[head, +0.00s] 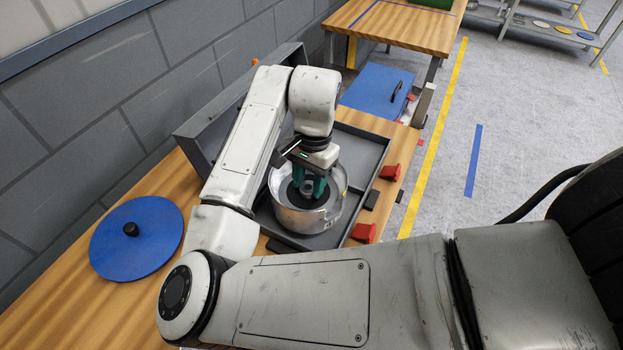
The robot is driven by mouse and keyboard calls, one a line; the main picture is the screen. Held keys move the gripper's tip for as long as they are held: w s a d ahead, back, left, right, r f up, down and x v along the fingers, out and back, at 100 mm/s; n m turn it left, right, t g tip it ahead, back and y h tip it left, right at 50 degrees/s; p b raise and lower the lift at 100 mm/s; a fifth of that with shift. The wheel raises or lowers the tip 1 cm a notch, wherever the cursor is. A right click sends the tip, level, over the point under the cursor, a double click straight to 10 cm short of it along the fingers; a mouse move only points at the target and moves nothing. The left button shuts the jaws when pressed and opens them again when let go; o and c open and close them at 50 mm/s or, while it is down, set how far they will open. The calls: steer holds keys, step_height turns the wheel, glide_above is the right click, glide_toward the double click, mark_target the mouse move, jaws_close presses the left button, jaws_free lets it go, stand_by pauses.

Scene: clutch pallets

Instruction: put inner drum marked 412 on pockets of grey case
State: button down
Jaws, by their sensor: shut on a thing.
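A silver metal drum (308,219) with a dark inside and a central hub is in the middle of the head view, over the near part of the open grey case (366,150). No number 412 can be read on it. My gripper (308,192), with teal fingers, points down into the drum and is shut on its hub. The drum looks about level; I cannot tell whether it rests in the case or hangs just above it. The drum and my arm hide the pockets below. The far part of the case floor is bare.
The case lid (200,125) stands open by the wall. Red latches (388,172) line the case's right side. A blue disc with a black knob (131,229) lies left on the wooden table. Beyond are a blue box (375,88) and another table (405,25).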

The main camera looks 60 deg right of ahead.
mark_target(309, 184)
steer(key=shift+w+d+f, duration=0.15)
steer(key=shift+w+f, duration=0.05)
steer(key=shift+f+p, duration=0.45)
steer(key=shift+f, duration=1)
steer(key=shift+f, duration=0.15)
steer(key=c, duration=0.6)
jaws_free()
steer(key=shift+f, duration=0.1)
steer(key=r, duration=0.4)
steer(key=d+r, duration=0.1)
steer(key=r, duration=0.7)
steer(key=shift+s+d+r+b, duration=0.1)
steer(key=shift+s+d+b, duration=0.1)
steer(key=shift+b, duration=0.1)
